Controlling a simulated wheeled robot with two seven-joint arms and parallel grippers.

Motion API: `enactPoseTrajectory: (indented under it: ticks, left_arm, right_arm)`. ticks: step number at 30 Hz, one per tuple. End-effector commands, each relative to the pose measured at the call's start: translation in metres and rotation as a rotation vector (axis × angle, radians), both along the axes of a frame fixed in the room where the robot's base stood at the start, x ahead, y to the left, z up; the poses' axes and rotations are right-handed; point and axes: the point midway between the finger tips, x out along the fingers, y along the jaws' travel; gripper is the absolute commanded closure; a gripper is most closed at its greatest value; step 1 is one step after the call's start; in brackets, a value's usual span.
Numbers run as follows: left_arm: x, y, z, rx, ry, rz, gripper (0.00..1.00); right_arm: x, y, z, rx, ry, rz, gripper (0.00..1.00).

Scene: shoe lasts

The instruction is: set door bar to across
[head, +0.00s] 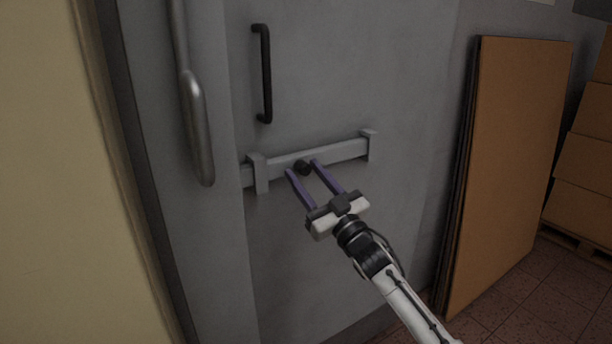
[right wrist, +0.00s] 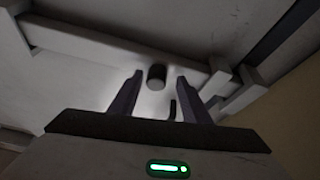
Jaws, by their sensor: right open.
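The door bar (head: 335,153) is a grey, nearly level beam on the grey door, held by a left bracket (head: 260,173) and a right bracket (head: 369,146). Its left end pokes a little past the left bracket, to the edge of the tall panel beside it. A dark round knob (head: 303,167) stands out from the bar; it also shows in the right wrist view (right wrist: 156,76). My right gripper (head: 302,168) is open, with its purple fingers on either side of the knob. Whether the fingers touch it I cannot tell. My left gripper is out of view.
A black pull handle (head: 265,75) is above the bar. A metal lever handle (head: 199,130) is on the panel at left. Brown boards (head: 510,150) lean on the wall at right, near stacked cartons (head: 585,160).

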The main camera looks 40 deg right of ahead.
Motion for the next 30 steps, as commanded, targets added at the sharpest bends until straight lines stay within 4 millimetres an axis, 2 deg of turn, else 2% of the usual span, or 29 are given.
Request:
enactPoseTrajectory:
  ticks: [15,21,30]
  left_arm:
    - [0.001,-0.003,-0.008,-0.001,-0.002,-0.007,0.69]
    - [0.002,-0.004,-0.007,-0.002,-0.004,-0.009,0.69]
    - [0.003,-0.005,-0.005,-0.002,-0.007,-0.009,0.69]
  right_arm:
    - [-0.08,0.007,-0.035,0.002,0.002,0.001,0.57]
    - [-0.092,0.007,-0.038,0.0,0.0,0.001,0.57]
    - [-0.092,0.007,-0.038,0.0,0.0,0.001,0.57]
